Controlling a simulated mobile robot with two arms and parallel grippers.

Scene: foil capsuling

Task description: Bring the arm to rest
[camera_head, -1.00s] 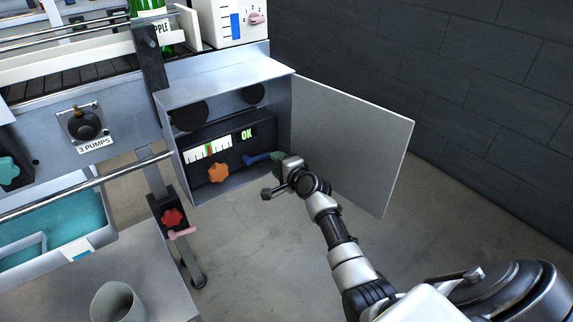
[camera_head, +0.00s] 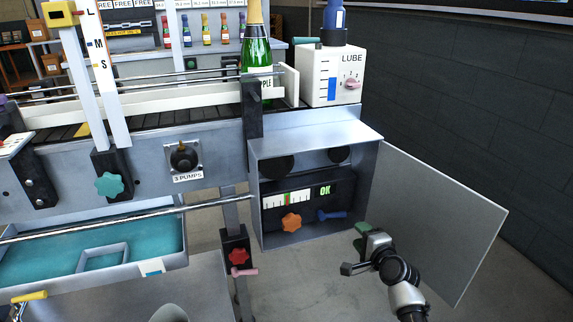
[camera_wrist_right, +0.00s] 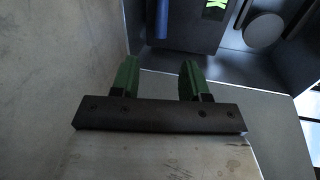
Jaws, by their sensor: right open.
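My right gripper (camera_head: 360,238) is in front of the open grey cabinet, close to its open door (camera_head: 440,215). In the right wrist view its two green fingers (camera_wrist_right: 158,78) stand apart with nothing between them. Beyond them, the cabinet interior shows the blue lever (camera_wrist_right: 162,20) and part of the green display (camera_wrist_right: 215,8). In the head view the blue lever (camera_head: 332,215) is clear of the gripper. My left gripper is not in view.
The cabinet (camera_head: 315,140) holds a gauge with a lit OK display (camera_head: 325,190) and an orange knob (camera_head: 291,222). A red knob (camera_head: 239,256) and pink lever (camera_head: 245,272) are to its left. A green bottle (camera_head: 256,50) and LUBE box (camera_head: 330,78) stand above. Floor below is free.

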